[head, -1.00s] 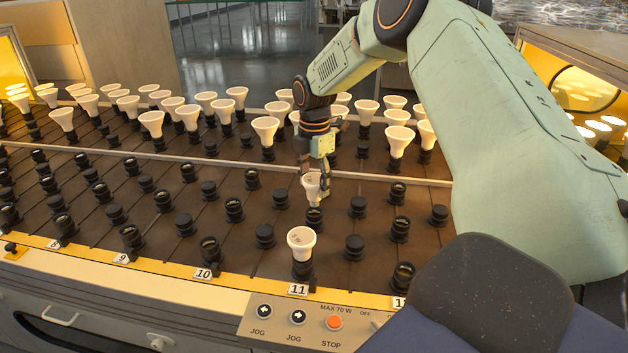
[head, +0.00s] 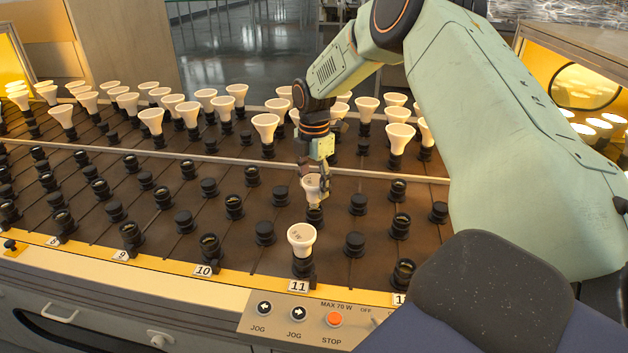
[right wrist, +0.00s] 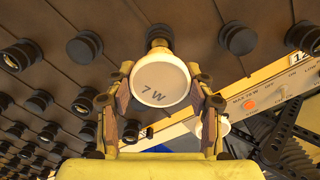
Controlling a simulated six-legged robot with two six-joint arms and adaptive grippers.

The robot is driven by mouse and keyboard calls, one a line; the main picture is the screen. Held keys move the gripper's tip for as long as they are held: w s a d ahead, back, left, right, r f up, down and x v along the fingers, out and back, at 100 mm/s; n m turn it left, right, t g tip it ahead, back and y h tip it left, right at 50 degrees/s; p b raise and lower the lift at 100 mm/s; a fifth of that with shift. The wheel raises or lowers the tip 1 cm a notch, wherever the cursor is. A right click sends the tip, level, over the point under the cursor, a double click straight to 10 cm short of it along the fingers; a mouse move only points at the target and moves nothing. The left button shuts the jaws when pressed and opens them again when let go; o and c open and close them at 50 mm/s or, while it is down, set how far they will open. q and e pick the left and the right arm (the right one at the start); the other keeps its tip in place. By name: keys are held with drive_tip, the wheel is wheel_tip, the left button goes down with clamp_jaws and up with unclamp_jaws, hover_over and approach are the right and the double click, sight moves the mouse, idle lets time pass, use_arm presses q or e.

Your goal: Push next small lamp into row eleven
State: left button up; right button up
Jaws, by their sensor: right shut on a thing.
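My right gripper (head: 314,187) is shut on a small white lamp (head: 311,187) above a black socket (head: 315,216) in row eleven. In the right wrist view the held lamp (right wrist: 160,82) shows "7 W" on its face, with a gripper finger on each side. The lamp's base meets or nearly meets a socket there; I cannot tell how deep it sits. Another white lamp (head: 301,238) stands in the front socket of row eleven, just behind the "11" label (head: 298,286). My left gripper is not in view.
Larger white lamps (head: 265,126) stand in the rows behind the rail (head: 230,159). Empty black sockets (head: 234,207) and capped ones surround row eleven. A control panel (head: 310,318) with jog and stop buttons is at the front edge. Lit openings (head: 572,85) stand at both sides.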

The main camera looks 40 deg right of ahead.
drive_tip(key=shift+f, duration=0.15)
drive_tip(key=shift+f, duration=0.5)
drive_tip(key=shift+f+b, duration=0.3)
drive_tip(key=shift+b, duration=0.05)
drive_tip(key=shift+f, duration=0.3)
drive_tip(key=o, duration=1.2)
drive_tip(key=shift+o, duration=0.2)
wheel_tip(320, 180, up, 12)
